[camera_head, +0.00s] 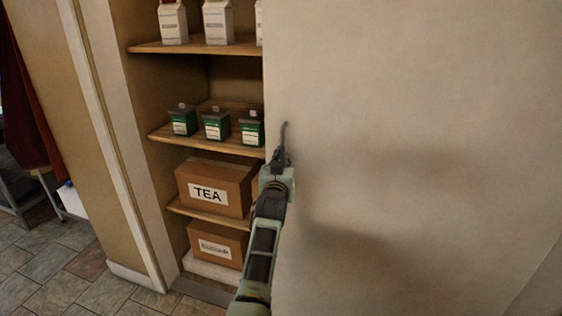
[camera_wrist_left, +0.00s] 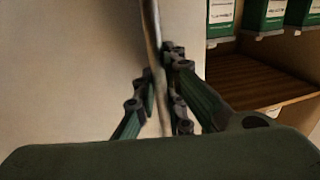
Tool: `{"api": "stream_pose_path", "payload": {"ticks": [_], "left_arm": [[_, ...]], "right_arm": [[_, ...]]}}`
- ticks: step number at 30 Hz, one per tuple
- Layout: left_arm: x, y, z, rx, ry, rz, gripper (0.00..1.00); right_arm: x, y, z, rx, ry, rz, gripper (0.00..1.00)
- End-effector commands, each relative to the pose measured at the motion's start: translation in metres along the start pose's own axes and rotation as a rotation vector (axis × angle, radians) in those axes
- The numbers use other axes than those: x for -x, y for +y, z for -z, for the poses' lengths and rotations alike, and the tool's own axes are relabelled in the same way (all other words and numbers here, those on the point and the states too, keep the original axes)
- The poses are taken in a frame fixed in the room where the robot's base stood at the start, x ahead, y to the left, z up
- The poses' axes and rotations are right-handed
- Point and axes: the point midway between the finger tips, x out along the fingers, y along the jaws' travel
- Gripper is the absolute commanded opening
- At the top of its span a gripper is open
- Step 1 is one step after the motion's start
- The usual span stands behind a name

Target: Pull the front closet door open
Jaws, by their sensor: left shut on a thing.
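The front closet door (camera_head: 410,130) is a pale, plain panel filling the right of the head view. It stands beside an open gap that shows the closet shelves. My left gripper (camera_head: 279,158) is at the door's left edge, and its arm comes up from below. In the left wrist view the left gripper (camera_wrist_left: 162,95) has its fingers on both sides of a thin vertical metal handle (camera_wrist_left: 152,40), shut on it. The pale door panel (camera_wrist_left: 75,70) is behind and left of the handle there. My right gripper is in neither view.
The closet shelves (camera_head: 160,138) hold white cartons (camera_head: 218,22), green tins (camera_head: 216,124), a TEA box (camera_head: 214,186) and another cardboard box (camera_head: 216,242). A white-trimmed wall edge (camera_head: 110,140) stands left of the opening. Stone floor tiles (camera_head: 50,265) are clear at lower left.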

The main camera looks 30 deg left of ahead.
Motion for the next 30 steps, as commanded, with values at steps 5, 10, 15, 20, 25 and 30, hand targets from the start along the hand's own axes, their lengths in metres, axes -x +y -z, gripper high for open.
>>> {"api": "stream_pose_path", "payload": {"ticks": [5, 10, 15, 20, 25, 30], "left_arm": [[0.0, 0.001, -0.001, -0.002, -0.003, 0.0, 0.0], [0.0, 0.002, -0.001, -0.002, -0.002, 0.0, 0.0], [0.0, 0.001, -0.001, -0.001, -0.002, 0.0, 0.1], [0.0, 0.001, -0.001, -0.001, -0.001, 0.001, 0.24], [0.0, 0.0, 0.0, -0.001, 0.001, 0.001, 0.29], [0.0, 0.0, 0.001, -0.002, 0.002, 0.002, 0.29]], "right_arm": [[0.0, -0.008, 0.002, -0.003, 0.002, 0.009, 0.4], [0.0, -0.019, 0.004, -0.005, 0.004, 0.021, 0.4], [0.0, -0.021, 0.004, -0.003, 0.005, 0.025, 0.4], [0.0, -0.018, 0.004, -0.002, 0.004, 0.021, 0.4], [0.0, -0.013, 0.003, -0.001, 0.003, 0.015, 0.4], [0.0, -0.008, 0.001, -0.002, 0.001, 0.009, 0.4]]}}
